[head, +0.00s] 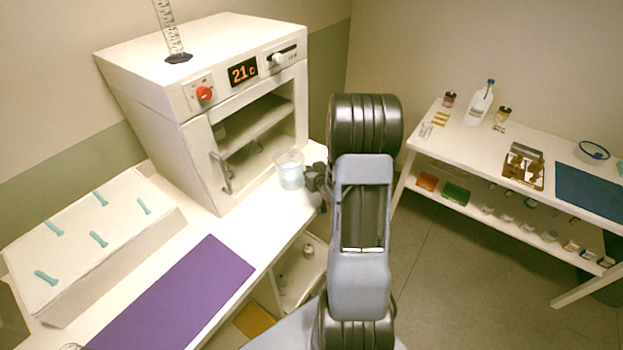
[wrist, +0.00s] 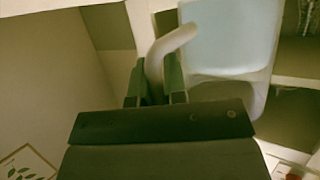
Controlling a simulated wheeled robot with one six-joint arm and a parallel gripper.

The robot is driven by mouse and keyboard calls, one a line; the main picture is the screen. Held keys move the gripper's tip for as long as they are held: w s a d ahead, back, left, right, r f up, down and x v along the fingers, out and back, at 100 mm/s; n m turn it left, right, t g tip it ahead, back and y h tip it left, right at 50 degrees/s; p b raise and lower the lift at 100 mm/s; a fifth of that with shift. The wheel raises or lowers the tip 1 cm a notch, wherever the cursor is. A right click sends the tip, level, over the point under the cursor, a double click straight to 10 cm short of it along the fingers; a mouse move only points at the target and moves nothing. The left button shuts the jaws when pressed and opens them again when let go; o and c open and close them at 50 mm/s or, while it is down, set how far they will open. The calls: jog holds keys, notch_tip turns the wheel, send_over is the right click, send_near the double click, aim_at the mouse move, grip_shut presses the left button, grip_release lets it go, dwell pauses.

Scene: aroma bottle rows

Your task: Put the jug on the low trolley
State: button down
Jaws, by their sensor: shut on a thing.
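The jug (head: 290,172) is a clear vessel with pale blue contents, by the right edge of the white bench, in front of the oven. In the wrist view its pale body (wrist: 228,40) and curved handle (wrist: 170,43) fill the upper middle. My gripper (head: 318,181) is at the jug's right side. In the wrist view my gripper (wrist: 157,84) has its fingers on either side of the handle, shut on it. The jug looks about upright; I cannot tell whether its base touches the bench. I cannot make out a low trolley.
An oven (head: 185,120) with its front compartment visible stands behind the jug. A purple mat (head: 175,297) and a white box with teal pegs (head: 95,240) lie left. A white table (head: 455,140) with bottles and a lower shelf stands right. Floor (head: 455,240) between is clear.

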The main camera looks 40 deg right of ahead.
jog(key=f, duration=0.1)
jog(key=f+b, duration=0.2)
jog(key=shift+w+d+f, duration=0.25)
jog(key=shift+w+f, duration=0.05)
jog(key=shift+w, duration=0.1)
jog(key=shift+f, duration=0.1)
jog(key=shift+f, duration=0.15)
jog(key=shift+f, duration=0.1)
jog(key=c, duration=1.2)
grip_release()
jog(key=shift+o, duration=0.2)
